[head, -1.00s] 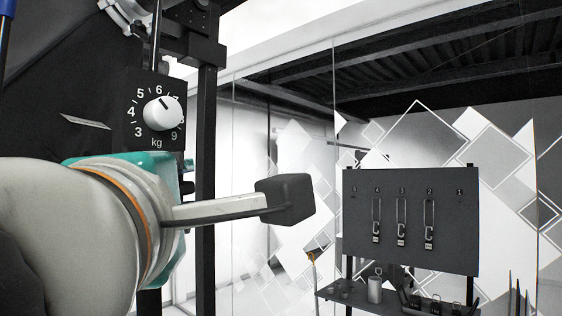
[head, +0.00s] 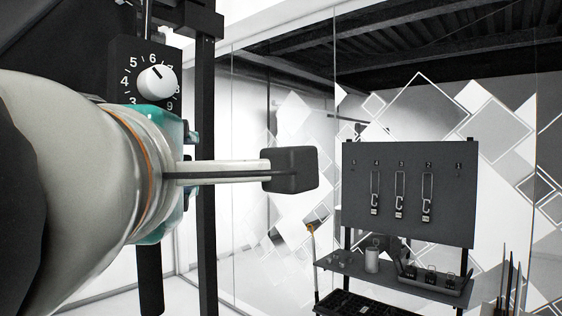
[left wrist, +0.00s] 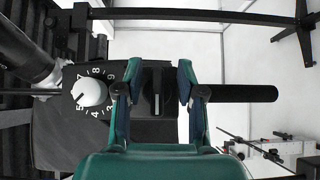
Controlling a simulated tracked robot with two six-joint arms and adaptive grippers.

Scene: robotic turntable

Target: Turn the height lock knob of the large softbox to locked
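In the left wrist view a dark housing (left wrist: 48,135) carries a white dial knob (left wrist: 88,93) with numbers around it; the same dial knob (head: 157,82), with its pointer near 6, shows in the head view. My left gripper (left wrist: 154,85) has its two teal fingers apart in the wrist view. A dark upright piece with a thin lighter strip (left wrist: 157,104) shows between them, possibly the lock knob. I cannot tell whether the fingers touch it. My right gripper is not in view. The softbox is not clearly identifiable.
A dark bar (left wrist: 240,93) sticks out right of the fingers in the wrist view. A dark upright post (head: 207,170) stands beside the dial in the head view. A grey hook board (head: 408,195) and shelves (head: 400,275) stand well to the right, across free room.

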